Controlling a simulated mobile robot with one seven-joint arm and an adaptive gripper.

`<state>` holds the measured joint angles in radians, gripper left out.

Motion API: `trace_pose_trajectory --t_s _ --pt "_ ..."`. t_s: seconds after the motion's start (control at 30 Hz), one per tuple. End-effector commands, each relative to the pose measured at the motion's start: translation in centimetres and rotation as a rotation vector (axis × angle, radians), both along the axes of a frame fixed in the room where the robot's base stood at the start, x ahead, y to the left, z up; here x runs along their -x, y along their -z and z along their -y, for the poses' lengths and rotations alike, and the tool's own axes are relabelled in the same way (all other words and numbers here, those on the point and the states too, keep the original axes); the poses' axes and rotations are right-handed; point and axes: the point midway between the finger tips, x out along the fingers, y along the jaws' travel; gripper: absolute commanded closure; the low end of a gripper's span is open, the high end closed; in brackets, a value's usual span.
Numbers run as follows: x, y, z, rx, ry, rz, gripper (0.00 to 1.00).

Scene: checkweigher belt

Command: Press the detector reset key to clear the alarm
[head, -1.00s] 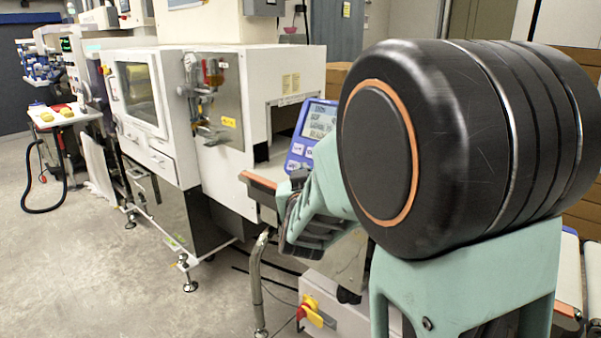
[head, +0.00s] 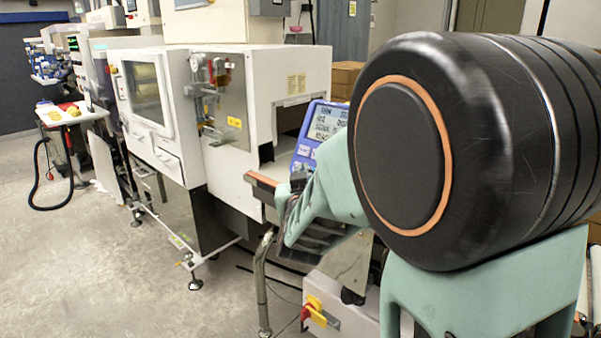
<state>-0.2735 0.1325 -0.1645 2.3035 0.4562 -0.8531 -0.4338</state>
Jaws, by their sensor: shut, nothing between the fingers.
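A blue-framed control panel (head: 318,134) with a small grey text display stands at the end of the white machine. Light keys show below the display; I cannot tell which is the detector reset key, and the panel's lower right is hidden behind my arm. My gripper (head: 302,228), with dark ribbed fingers, is in front of and below the panel. It is shut and holds nothing. I cannot tell whether it touches anything.
The white machine cabinet (head: 232,130) fills the middle. An orange-edged conveyor end (head: 262,180) is just left of my gripper. A bent metal post (head: 262,285) and a red-yellow switch (head: 314,311) are below. Open floor (head: 90,260) lies at the left.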

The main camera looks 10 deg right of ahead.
Motion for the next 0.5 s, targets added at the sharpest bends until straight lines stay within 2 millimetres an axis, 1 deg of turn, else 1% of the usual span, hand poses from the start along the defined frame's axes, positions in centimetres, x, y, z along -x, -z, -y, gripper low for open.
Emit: trace_pose_trajectory --t_s 0.03,0.3,0.5 --pt "0.2 -0.4 -0.4 0.0 -0.003 0.001 1.0" --pt "1.6 -1.8 -2.4 0.0 -0.004 0.0 1.0" --pt "2.4 -2.3 -3.3 0.001 -0.002 -0.001 1.0"
